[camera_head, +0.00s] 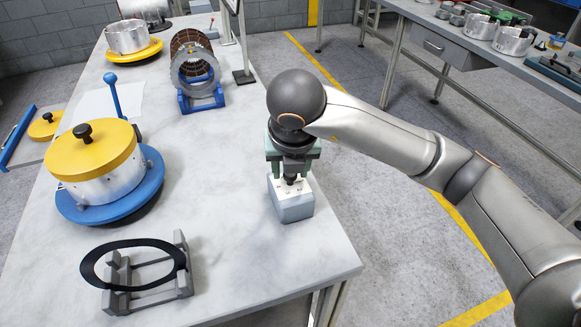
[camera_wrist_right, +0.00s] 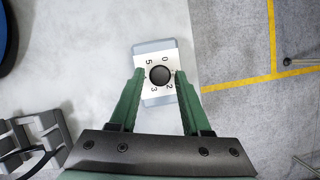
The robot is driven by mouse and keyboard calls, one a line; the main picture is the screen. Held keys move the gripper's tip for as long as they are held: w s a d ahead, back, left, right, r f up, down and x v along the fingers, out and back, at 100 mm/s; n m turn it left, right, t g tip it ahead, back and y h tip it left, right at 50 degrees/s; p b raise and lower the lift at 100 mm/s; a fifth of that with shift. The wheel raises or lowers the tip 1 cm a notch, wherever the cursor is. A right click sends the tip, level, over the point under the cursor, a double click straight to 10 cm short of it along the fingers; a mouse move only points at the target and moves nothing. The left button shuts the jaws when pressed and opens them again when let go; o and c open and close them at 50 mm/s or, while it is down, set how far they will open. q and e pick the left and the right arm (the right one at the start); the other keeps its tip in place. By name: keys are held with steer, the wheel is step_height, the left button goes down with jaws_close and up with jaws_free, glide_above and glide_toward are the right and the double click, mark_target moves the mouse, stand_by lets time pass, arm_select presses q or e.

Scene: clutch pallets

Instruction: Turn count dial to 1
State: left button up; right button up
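The count dial (camera_wrist_right: 159,75) is a round black knob on a white numbered face, on a small grey box (camera_head: 293,207) near the table's right edge. In the wrist view 0 and 5 show above the knob, 2 and 3 below; the marks at its sides are mostly hidden by the fingers. I cannot make out a pointer on the knob. My right gripper (camera_head: 290,174) points down over the box. In the wrist view its green fingers (camera_wrist_right: 159,73) stand on either side of the knob, apart, with a gap visible. My left gripper is not in view.
A black ring rests on a grey stand (camera_head: 184,280) at the table's front. A yellow-lidded pot (camera_head: 105,185) on a blue base stands at left. A blue cradle (camera_head: 200,102) holding a cylinder is farther back. The table around the box is clear.

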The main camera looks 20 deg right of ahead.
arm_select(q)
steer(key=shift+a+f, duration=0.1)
arm_select(e)
steer(key=shift+o, duration=1)
steer(key=shift+r, duration=0.1)
arm_select(q)
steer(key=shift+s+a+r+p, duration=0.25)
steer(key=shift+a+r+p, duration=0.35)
steer(key=shift+p, duration=0.4)
arm_select(e)
steer(key=v, duration=1.2)
steer(key=shift+s, duration=0.2)
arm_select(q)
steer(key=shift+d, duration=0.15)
